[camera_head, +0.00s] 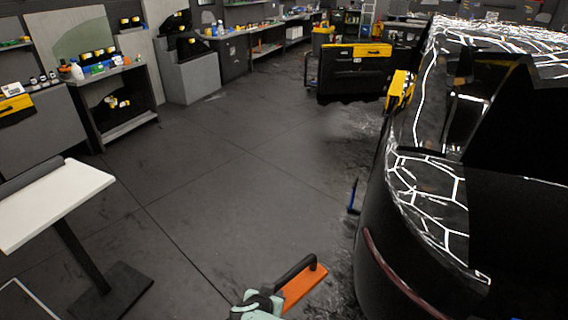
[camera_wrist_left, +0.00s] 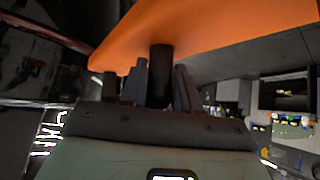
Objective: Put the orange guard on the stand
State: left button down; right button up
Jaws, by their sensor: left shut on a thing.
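The orange guard (camera_head: 305,288) is a flat orange plate with a black handle, at the bottom centre of the head view. My left gripper (camera_head: 268,296) is shut on its handle and holds it in the air. In the left wrist view the orange plate (camera_wrist_left: 215,28) fills the top, and the fingers (camera_wrist_left: 160,82) close on the dark handle under it. The stand (camera_head: 55,202) has a pale tilted top on a dark post and a flat base, at the left of the head view, apart from the guard. My right gripper is not in view.
A black car (camera_head: 400,225) with bright reflections takes up the right side. Workbenches and shelves (camera_head: 125,95) line the left and back walls. A black and yellow tool cabinet (camera_head: 355,80) stands at the back. The grey floor (camera_head: 215,180) between stand and car is clear.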

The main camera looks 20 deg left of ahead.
aim_at(38, 208)
jog(key=j, duration=0.45)
jog(key=i+j+u, duration=0.15)
jog(key=j, duration=0.25)
jog(key=i+j, duration=0.1)
jog(key=j, duration=0.35)
jog(key=j+u, duration=0.15)
jog(key=j, duration=0.25)
jog(key=i, duration=0.05)
